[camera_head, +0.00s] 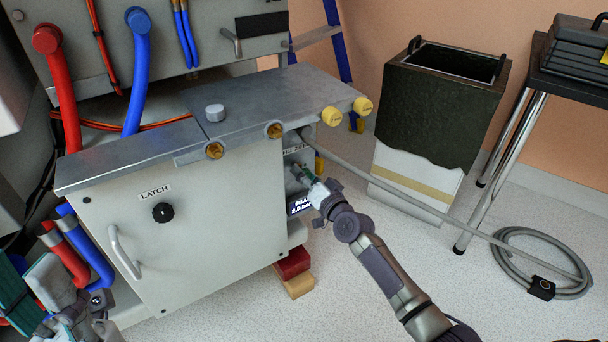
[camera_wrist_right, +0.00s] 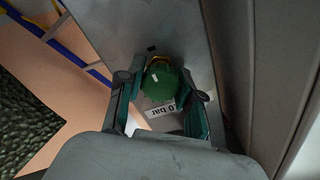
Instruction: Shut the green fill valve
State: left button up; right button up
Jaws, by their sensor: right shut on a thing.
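The green fill valve (camera_wrist_right: 160,82) is a rounded green knob in the right wrist view, with a yellow part behind it. My right gripper (camera_wrist_right: 162,98) has its two fingers on either side of the knob and is shut on it. In the head view my right gripper (camera_head: 303,176) reaches into the recess at the right end of the grey cabinet, and its fingers mostly hide the valve. A label ending in "0 bar" (camera_wrist_right: 161,110) shows beside the knob.
The cabinet (camera_head: 190,235) has a LATCH knob (camera_head: 163,212) and a handle. A grey hose (camera_head: 420,195) runs from the cabinet to a coil on the floor. A dark-topped bin (camera_head: 432,115) and a metal-legged table (camera_head: 515,150) stand right. Red and wooden blocks (camera_head: 296,277) lie below.

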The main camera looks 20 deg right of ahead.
jog(key=o, duration=1.2)
jog(key=shift+c, duration=0.2)
jog(key=v, duration=1.2)
